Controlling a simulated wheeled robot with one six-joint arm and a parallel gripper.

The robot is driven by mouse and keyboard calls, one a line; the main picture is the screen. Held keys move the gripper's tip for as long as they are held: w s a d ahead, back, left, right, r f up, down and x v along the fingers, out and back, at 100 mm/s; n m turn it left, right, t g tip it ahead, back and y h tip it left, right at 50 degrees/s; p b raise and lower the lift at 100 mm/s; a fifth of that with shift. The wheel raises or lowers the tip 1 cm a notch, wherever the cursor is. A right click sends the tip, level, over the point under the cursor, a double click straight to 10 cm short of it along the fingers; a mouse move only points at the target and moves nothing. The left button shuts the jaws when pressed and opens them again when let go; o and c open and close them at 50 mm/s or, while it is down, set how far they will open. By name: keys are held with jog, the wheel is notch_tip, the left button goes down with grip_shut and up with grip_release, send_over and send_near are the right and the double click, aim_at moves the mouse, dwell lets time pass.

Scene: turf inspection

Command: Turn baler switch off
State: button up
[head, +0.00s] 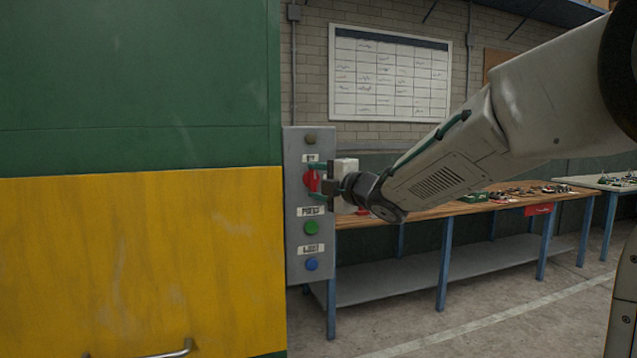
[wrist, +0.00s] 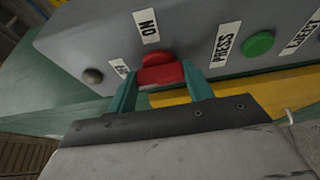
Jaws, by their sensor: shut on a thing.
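The baler switch is a red knob (head: 309,180) on a grey control panel (head: 294,240) at the edge of a green and yellow machine. In the wrist view the red knob (wrist: 160,73) sits between my two green fingers, with an ON label (wrist: 147,25) and a partly hidden OFF label (wrist: 120,68) beside it. My gripper (head: 321,181) is shut on the knob; it also shows in the wrist view (wrist: 159,90). I cannot tell which label the knob points to.
The panel also carries a green button (head: 311,228) below a PRESS label, a blue button (head: 312,264) lower down and a dark button (head: 310,139) at the top. A workbench (head: 440,211) with small items stands behind my arm. The floor at right is clear.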

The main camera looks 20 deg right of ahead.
jog(key=shift+f, duration=0.1)
jog(key=o, duration=1)
jog(key=v, duration=0.8)
jog(key=shift+w, duration=0.1)
